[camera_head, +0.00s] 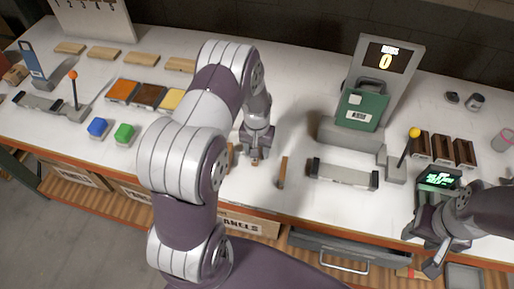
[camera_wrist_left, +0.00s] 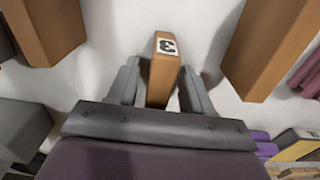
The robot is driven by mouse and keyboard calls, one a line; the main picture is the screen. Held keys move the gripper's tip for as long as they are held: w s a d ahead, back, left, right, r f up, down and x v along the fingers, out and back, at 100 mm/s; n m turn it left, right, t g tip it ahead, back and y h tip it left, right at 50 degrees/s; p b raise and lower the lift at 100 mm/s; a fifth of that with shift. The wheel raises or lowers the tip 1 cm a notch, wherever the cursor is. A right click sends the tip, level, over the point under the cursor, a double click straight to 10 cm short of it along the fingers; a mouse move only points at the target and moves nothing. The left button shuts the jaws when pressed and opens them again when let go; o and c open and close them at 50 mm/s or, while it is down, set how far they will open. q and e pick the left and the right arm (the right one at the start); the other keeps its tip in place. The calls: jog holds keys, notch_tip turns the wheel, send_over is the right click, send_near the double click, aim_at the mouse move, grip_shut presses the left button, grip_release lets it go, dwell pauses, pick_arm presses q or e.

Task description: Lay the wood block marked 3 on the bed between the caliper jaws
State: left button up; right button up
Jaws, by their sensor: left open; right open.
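The wood block marked 3 (camera_wrist_left: 164,68) stands between the two fingers of my left gripper (camera_wrist_left: 160,88) in the left wrist view, with its number label facing the camera. The fingers are open, one on each side of it. In the head view my left gripper (camera_head: 257,152) points down at the table, largely covering the block. A grey bed (camera_head: 343,175) with a dark jaw at each end lies to the right and looks empty. My right gripper (camera_head: 428,250) is open at the lower right, near the table's front edge.
Wood blocks stand on both sides of the left gripper, one at right (camera_head: 282,172). A grey stand with a green case (camera_head: 362,108) and a display reading 0 (camera_head: 384,61) is behind the bed. A yellow-knobbed lever (camera_head: 414,133) stands at its right.

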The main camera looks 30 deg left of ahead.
pick_arm(q)
jog(key=shift+d+r, duration=0.1)
jog(key=shift+d, duration=0.1)
grip_shut()
jog(key=shift+a, duration=0.1)
jog(key=shift+r, duration=0.1)
